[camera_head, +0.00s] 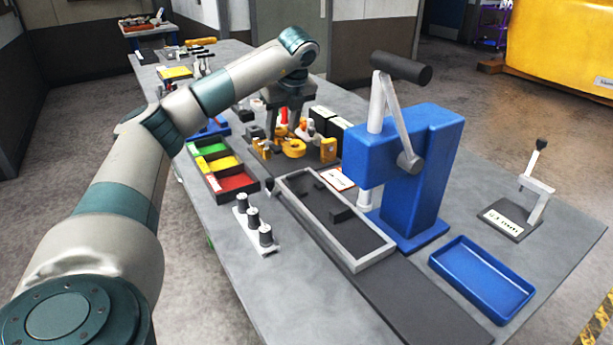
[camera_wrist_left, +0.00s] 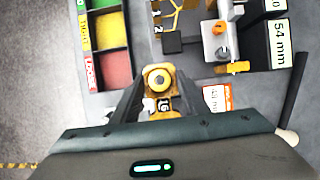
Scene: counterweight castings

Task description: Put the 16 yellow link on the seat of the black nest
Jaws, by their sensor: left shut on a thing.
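The yellow link marked 16 (camera_wrist_left: 158,79) is between the fingers of my left gripper (camera_wrist_left: 160,98). Its ring end and number label show in the wrist view. In the head view the yellow link (camera_head: 293,148) hangs under my left gripper (camera_head: 287,137), over or close to a dark board. I cannot tell for certain which dark part is the black nest. A dark fixture (camera_wrist_left: 171,44) lies just ahead of the link in the wrist view, apart from it. My right gripper is not in view.
A tray with green, yellow and red compartments (camera_head: 201,168) stands left of the link. A blue press (camera_head: 425,150) stands to the right. A grey-framed tray (camera_head: 300,207), a white strip with black pegs (camera_head: 241,222) and a blue tray (camera_head: 440,269) lie nearer.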

